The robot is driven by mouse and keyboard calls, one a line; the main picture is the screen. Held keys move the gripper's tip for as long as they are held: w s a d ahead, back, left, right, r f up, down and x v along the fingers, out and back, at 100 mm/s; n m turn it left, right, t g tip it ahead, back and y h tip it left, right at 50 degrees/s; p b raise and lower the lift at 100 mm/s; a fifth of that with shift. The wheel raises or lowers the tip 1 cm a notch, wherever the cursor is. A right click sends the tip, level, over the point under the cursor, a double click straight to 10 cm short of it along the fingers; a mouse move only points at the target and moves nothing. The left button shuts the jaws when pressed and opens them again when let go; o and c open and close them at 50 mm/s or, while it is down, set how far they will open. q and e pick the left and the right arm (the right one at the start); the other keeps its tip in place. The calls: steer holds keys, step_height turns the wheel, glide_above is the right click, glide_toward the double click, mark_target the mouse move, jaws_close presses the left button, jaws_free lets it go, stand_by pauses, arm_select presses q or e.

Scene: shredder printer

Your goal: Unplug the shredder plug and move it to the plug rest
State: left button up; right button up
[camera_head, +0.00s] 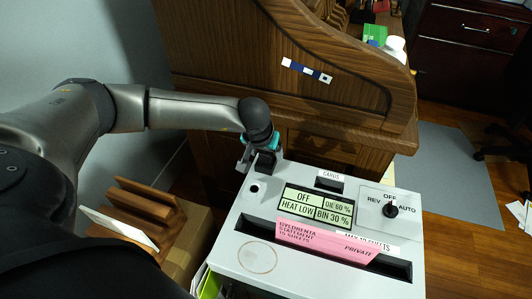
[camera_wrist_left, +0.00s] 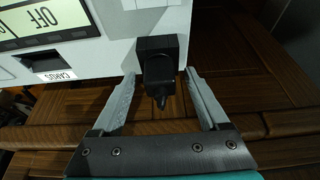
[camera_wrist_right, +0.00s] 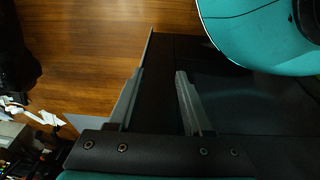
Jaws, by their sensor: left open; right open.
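The black shredder plug (camera_head: 265,160) sits at the back edge of the grey shredder (camera_head: 386,276). In the left wrist view the plug (camera_wrist_left: 159,62) stands out from the shredder's edge, its narrow cord end pointing toward my gripper. My left gripper (camera_wrist_left: 162,92) is open, one finger on each side of the plug, with gaps visible. In the head view the left gripper (camera_head: 262,150) is at the shredder's back left corner. My right gripper (camera_wrist_right: 155,95) is open and empty, away from the shredder. I cannot tell which thing is the plug rest.
A slotted wooden rack (camera_head: 150,207) stands on a cardboard box (camera_head: 190,245) left of the shredder. A pink paper (camera_head: 325,240) stands in the shredder slot. A knob (camera_head: 390,210) is at right. A wooden desk (camera_head: 290,70) rises close behind.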

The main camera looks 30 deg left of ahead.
arm_select(q)
steer(key=shift+c, duration=0.3)
jaws_close()
steer(key=c, duration=0.6)
jaws_free()
jaws_close()
stand_by(0.6)
steer(key=shift+r+p, duration=0.5)
steer(key=shift+r, duration=0.2)
